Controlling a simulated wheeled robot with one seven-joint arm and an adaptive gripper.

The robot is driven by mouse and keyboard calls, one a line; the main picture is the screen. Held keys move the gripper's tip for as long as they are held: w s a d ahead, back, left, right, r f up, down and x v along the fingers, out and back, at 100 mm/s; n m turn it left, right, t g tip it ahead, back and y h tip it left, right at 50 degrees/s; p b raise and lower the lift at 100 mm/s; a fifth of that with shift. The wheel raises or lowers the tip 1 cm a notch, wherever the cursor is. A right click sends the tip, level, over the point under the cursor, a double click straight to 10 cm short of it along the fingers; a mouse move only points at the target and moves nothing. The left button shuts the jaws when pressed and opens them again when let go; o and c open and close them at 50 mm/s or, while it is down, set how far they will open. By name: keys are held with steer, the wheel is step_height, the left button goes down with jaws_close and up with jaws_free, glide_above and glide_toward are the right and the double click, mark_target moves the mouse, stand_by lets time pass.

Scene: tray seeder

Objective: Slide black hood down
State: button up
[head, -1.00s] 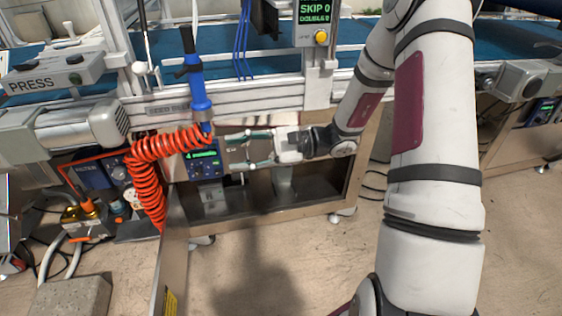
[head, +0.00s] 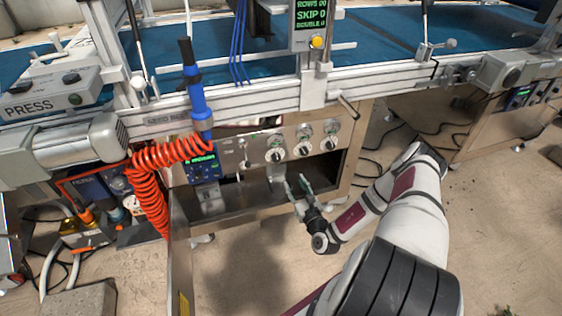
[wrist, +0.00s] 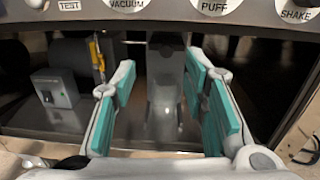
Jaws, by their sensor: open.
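No part in view is clearly a black hood. A dark piece (head: 262,17) hangs at the top edge of the head view, partly cut off, and I cannot tell if it is the hood. A blue tool (head: 197,100) stands upright with a black upper part (head: 187,60). My gripper (head: 299,186) is open and empty, in front of the machine's lower opening and below the knob panel. In the wrist view its teal-padded fingers (wrist: 160,80) are spread apart, with nothing between them.
The knob panel (head: 300,145) has dials labelled VACUUM (wrist: 128,4), PUFF (wrist: 215,6) and SHAKE (wrist: 298,10). An orange coiled hose (head: 148,185) hangs at left. A SKIP display (head: 311,14) stands above the rail. The floor (head: 250,260) in front is clear.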

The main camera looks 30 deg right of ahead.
steer(key=d+f+b+x, duration=0.1)
steer(key=b+x, duration=0.3)
steer(key=x, duration=0.9)
steer(key=shift+f+m+g+h+b, duration=0.3)
steer(key=shift+f+m+h, duration=0.1)
steer(key=shift+f, duration=0.1)
jaws_close()
